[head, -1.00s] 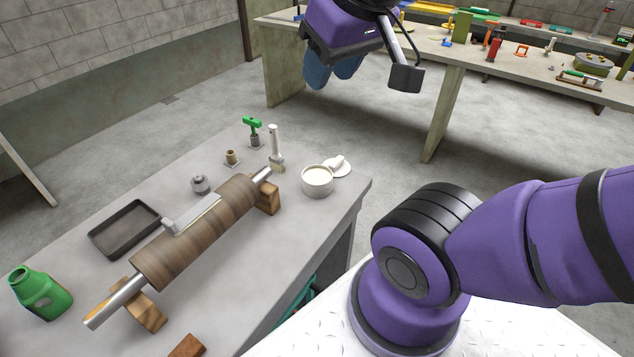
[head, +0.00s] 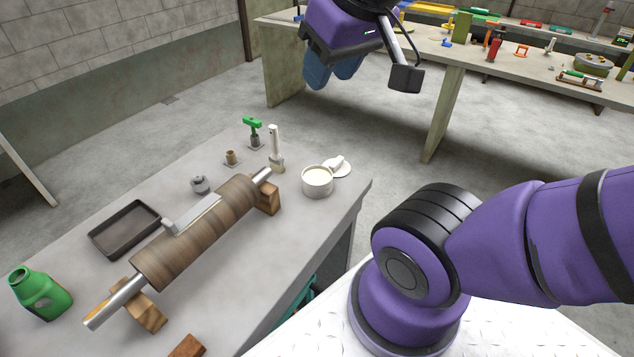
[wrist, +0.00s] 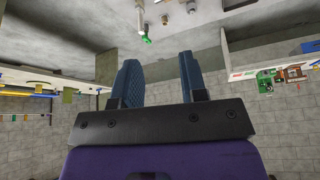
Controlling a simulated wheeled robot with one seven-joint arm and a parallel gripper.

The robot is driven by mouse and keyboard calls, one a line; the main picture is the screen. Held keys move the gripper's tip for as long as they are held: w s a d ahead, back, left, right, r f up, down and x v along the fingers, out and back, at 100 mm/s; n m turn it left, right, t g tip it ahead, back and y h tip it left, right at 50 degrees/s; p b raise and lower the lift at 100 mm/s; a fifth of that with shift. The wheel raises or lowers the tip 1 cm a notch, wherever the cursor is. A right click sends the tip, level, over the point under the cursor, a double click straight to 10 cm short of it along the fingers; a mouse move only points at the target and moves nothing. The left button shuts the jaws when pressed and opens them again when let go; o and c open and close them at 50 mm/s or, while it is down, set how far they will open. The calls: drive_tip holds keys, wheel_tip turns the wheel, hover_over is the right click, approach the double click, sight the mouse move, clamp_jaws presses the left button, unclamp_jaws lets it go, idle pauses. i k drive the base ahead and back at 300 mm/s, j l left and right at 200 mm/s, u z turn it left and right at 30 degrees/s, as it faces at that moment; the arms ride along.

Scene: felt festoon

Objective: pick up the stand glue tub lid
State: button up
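A round white tub (head: 317,181) with pale contents stands near the right end of the near bench. A flat white disc with a raised knob, which looks like the glue tub lid (head: 343,169), lies on the bench just behind and right of the tub, partly hidden by it. My gripper (head: 333,80) hangs high beyond the bench, well away from the lid. In the wrist view my gripper (wrist: 160,78) shows two blue fingers spread apart with nothing between them.
A wooden roller (head: 195,233) on a metal shaft rests on wooden blocks. A black tray (head: 125,229), a green bottle (head: 40,292), a green-handled tool (head: 253,130) and an upright brush-like tool (head: 275,150) share the bench. A second bench (head: 440,60) with several items stands behind.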

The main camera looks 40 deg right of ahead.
sight(339, 168)
drive_tip(key=i+l, duration=0.1)
drive_tip(key=l, duration=2.4)
drive_tip(key=i, duration=0.05)
